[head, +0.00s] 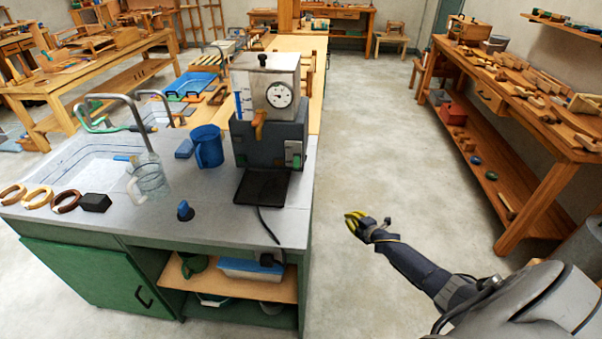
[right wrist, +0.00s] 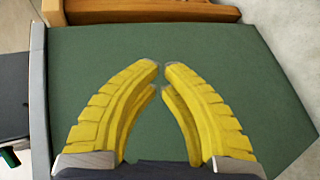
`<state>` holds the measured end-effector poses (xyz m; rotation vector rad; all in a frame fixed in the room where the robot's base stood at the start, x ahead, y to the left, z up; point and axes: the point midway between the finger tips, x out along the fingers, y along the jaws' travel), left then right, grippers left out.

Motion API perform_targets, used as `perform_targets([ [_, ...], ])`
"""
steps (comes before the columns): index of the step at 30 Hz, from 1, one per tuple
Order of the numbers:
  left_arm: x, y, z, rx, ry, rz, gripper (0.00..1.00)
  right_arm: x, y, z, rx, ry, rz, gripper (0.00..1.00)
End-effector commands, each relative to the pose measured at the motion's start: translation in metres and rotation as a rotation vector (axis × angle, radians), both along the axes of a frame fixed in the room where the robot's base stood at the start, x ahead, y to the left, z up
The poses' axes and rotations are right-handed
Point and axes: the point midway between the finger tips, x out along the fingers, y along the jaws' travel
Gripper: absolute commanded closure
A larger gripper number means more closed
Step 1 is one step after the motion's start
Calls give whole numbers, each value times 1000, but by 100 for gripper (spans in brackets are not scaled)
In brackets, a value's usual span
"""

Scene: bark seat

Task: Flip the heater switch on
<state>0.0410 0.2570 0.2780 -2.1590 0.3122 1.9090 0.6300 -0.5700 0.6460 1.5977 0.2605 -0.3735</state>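The heater (head: 270,105) stands on the grey counter, a pale box with a round gauge (head: 279,94) over a dark base. A small pale switch plate (head: 293,153) with a dark green part is at the base's right side; its on or off position is too small to tell. My right gripper (head: 353,220) is in the air right of the counter, apart from the heater. In the right wrist view its yellow fingers (right wrist: 161,66) are brought together at the tips, with nothing between them. My left gripper is not in view.
A black tray (head: 262,187) lies before the heater, with a cable hanging over the counter's edge. A blue jug (head: 208,147), a clear jug (head: 150,180) and a blue knob (head: 185,211) are to its left. Open floor (head: 375,140) separates the counter from the wooden bench (head: 560,140).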

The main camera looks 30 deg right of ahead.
Motion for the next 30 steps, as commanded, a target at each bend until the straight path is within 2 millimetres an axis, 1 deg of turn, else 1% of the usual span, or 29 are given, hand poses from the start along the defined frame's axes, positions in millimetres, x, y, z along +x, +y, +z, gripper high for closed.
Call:
perform_targets([
  [1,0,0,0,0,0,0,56,21,-6,38,-94,-52,73,100],
  [2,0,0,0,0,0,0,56,31,-6,58,-156,-82,121,100],
  [3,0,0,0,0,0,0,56,44,-6,85,-242,-121,185,100],
  [5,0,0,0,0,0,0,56,59,-4,125,-382,-179,284,100],
  [6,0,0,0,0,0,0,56,67,-1,149,-475,-215,347,100],
  [8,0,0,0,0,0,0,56,75,5,181,-613,-266,437,100],
  [9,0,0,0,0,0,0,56,79,9,201,-703,-300,495,100],
  [12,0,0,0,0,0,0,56,83,23,240,-925,-375,632,100],
  [13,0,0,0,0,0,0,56,83,27,250,-990,-396,671,100],
  [15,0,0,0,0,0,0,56,81,38,268,-1138,-444,762,100],
  [18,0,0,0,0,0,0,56,75,53,285,-1338,-511,886,100],
  [20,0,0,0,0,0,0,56,68,64,288,-1443,-551,957,100],
  [24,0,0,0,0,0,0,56,54,88,286,-1649,-645,1099,100],
  [27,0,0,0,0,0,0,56,46,100,283,-1762,-709,1170,100],
  [30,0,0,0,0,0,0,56,40,107,280,-1849,-759,1219,100],
])
